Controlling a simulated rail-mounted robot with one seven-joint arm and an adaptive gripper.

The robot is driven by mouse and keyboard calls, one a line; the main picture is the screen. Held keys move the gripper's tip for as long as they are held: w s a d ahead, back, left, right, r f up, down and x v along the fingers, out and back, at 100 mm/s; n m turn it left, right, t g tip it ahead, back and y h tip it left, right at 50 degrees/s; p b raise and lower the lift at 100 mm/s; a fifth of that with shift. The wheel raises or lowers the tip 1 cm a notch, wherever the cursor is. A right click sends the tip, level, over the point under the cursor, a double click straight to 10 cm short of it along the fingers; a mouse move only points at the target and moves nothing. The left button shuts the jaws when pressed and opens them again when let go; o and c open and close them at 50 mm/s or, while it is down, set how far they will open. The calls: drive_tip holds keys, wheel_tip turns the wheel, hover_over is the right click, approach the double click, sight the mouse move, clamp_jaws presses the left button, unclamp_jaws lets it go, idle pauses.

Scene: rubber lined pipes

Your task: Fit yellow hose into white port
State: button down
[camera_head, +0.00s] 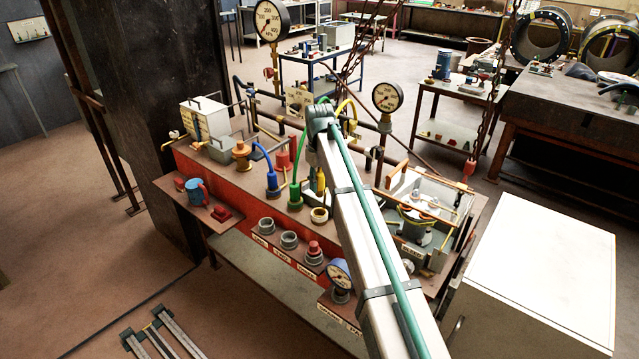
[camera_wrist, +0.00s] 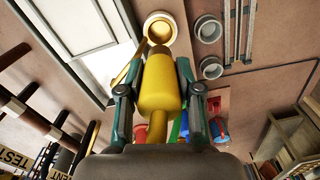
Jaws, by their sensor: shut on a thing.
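My gripper (camera_wrist: 160,92) is shut on the yellow hose's thick end (camera_wrist: 161,84), with one green-grey finger on each side. The hose end's narrower tip points away from the wrist, towards the white port (camera_wrist: 160,29), a cream ring with a yellowish inside. In the head view the yellow hose end (camera_head: 321,182) shows beside my arm, a little above the white port (camera_head: 319,215) and apart from it. The yellow hose (camera_head: 346,106) arches behind my arm. My arm hides most of the gripper in the head view.
Green (camera_head: 295,192) and blue (camera_head: 272,184) hose ends stand left of the white port.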

drive_tip(key=shift+r, duration=0.1)
drive_tip(key=shift+f+b, duration=0.85)
drive_tip(key=shift+f, duration=2.15)
drive_tip(key=shift+f, duration=1.8)
drive_tip(key=c, duration=0.7)
unclamp_jaws()
wheel_tip(320, 180, up, 12)
drive_tip(key=shift+s+f, duration=0.1)
